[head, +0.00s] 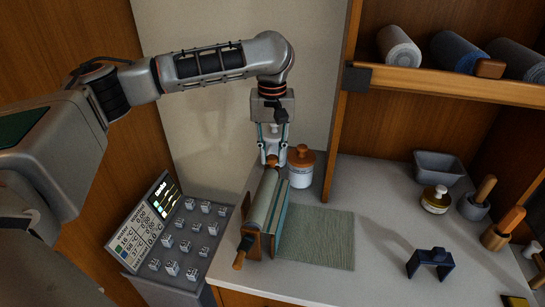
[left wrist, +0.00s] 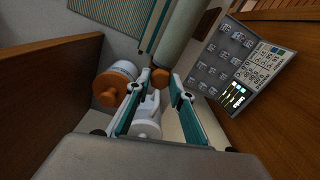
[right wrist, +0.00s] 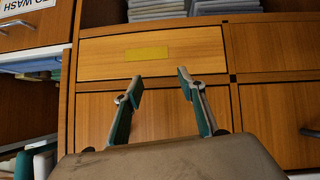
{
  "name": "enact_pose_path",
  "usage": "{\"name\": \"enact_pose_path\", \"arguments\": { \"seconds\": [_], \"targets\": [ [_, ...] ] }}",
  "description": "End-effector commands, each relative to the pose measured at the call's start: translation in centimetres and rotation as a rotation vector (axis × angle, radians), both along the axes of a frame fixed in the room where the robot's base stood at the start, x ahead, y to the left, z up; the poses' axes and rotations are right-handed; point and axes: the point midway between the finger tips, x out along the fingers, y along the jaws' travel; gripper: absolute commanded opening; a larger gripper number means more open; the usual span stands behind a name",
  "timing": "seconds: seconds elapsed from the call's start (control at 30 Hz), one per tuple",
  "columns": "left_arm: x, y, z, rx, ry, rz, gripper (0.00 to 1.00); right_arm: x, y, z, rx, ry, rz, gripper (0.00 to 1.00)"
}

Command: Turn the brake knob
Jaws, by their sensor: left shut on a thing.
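A roller stand with a grey-green fabric roll (head: 264,200) sits at the counter's left edge. A brown wooden knob (head: 272,161), which I take for the brake knob, is at the roll's far end; it also shows in the left wrist view (left wrist: 160,78). My left gripper (head: 272,156) reaches down from above at that end. In the left wrist view its two fingers stand on either side of the knob, shut on it. My right gripper (right wrist: 158,78) shows only in the right wrist view. Its fingers are apart with nothing between them, facing a wooden drawer front.
A white jar with a brown lid (head: 301,167) stands close beside my left gripper, with a white bottle (left wrist: 149,115) behind. A wooden handle (head: 243,252) projects at the roll's near end. A panel with switches (head: 180,240) is left. A green mat (head: 318,238) lies right.

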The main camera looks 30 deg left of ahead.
Motion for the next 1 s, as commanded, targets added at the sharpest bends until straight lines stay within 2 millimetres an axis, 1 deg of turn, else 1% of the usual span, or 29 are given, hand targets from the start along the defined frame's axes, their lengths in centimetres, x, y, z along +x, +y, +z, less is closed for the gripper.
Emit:
{"name": "enact_pose_path", "arguments": {
  "seconds": [0.17,0.2,0.23,0.57,1.0],
  "targets": [
    [0.1,0.1,0.1,0.001,-0.003,0.150,0.07,0.0,-0.1,0.0,-0.002,0.000,0.002,0.40],
    [0.1,0.1,0.1,0.001,-0.003,0.172,0.24,0.0,-0.1,0.0,-0.003,-0.001,0.002,0.40],
    [0.1,0.0,0.1,0.000,-0.002,0.168,0.29,0.0,-0.1,0.0,-0.003,-0.001,0.002,0.40],
    [0.0,0.0,0.1,0.001,-0.001,0.164,0.29,0.0,-0.1,0.0,-0.002,0.000,0.002,0.40],
    [0.1,0.0,3.1,0.001,-0.002,0.162,0.29,0.0,0.1,0.0,0.002,0.000,-0.001,0.40]
  ]
}}
